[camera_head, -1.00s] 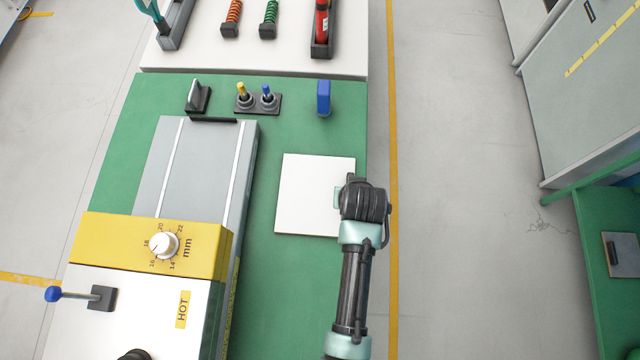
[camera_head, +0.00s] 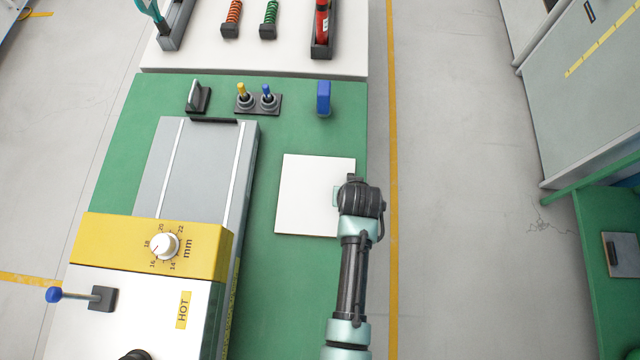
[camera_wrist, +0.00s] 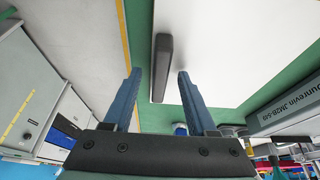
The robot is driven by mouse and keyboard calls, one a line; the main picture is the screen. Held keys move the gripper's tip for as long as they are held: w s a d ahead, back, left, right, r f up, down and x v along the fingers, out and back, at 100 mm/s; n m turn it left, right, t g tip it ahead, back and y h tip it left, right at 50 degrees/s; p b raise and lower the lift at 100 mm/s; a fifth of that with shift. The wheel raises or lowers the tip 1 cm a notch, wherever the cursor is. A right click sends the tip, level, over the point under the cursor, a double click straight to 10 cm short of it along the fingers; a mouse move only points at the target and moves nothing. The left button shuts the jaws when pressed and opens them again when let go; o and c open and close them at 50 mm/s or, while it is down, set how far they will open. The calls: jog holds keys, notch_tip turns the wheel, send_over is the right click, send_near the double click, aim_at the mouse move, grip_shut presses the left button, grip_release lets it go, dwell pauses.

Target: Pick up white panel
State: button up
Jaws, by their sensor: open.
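The white panel (camera_head: 308,195) lies flat on the green bench top, right of the grey machine bed. In the wrist view the white panel (camera_wrist: 235,45) fills the upper right, with a dark grey bar-like handle (camera_wrist: 161,55) along its left edge. My gripper (camera_wrist: 157,77) is open, its two blue fingers to either side of the handle's line. I cannot tell whether they touch the handle or are at its height. In the head view my arm covers the panel's right edge and the handle, and my fingertips are mostly hidden.
The machine with its yellow dial box (camera_head: 150,246) stands left of the panel. A blue block (camera_head: 323,98) and yellow and blue toggle switches (camera_head: 254,98) stand behind it. The bench's right edge is close to the panel, with open floor (camera_head: 460,200) beyond.

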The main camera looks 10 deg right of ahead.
jog(key=shift+f, duration=0.1)
grip_shut()
dwell(0.4)
jog(key=shift+w, duration=0.1)
dwell(1.0)
